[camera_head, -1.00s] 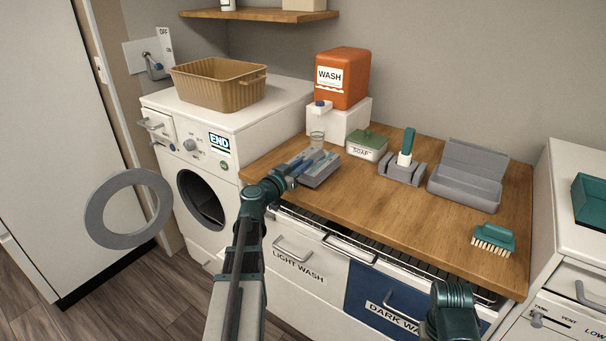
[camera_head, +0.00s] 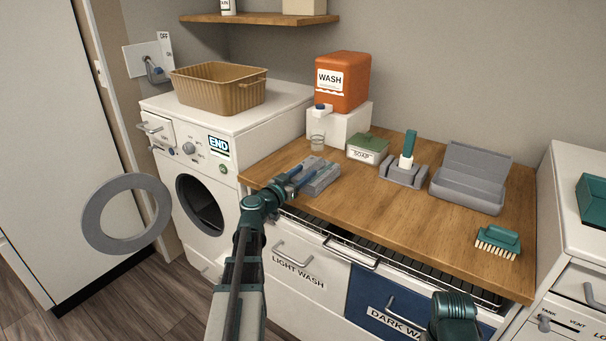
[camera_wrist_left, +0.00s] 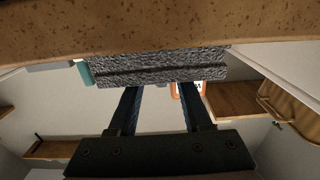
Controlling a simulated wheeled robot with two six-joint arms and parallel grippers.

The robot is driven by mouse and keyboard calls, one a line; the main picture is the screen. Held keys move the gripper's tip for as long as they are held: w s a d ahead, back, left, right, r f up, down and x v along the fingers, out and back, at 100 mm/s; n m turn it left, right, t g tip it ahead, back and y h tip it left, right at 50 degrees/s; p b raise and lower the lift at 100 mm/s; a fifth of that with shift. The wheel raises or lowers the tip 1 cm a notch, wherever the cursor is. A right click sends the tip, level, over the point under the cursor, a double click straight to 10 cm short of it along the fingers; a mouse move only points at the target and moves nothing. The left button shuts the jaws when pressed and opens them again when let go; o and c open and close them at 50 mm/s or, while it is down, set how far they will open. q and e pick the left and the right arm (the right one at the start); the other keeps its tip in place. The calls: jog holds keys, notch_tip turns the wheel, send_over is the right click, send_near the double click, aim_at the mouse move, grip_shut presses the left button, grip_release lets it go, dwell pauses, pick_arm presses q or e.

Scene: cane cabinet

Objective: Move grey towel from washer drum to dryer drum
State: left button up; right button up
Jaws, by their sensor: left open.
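The white washer (camera_head: 205,150) stands at the left with END on its display. Its round grey door (camera_head: 93,217) is swung open, and the drum opening (camera_head: 200,205) is dark inside. I cannot make out a grey towel in it. My left gripper (camera_head: 308,171) is over the counter beside a grey block-like item (camera_head: 325,180), away from the washer. Its fingers are apart in the left wrist view (camera_wrist_left: 158,92), with a speckled grey slab (camera_wrist_left: 150,68) across their tips; I cannot tell whether they touch it. My right gripper is out of view.
The wooden counter (camera_head: 400,215) holds an orange wash dispenser (camera_head: 342,80), a soap box (camera_head: 368,149), a grey open case (camera_head: 468,185) and a green brush (camera_head: 497,242). A white machine (camera_head: 570,215) stands at right; its drum is out of view. A tan basket (camera_head: 215,90) sits on the washer.

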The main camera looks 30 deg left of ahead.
pick_arm(q)
jog(key=shift+r, duration=0.2)
jog(key=s, duration=1.2)
jog(key=shift+a, duration=0.45)
jog(key=shift+f, duration=0.1)
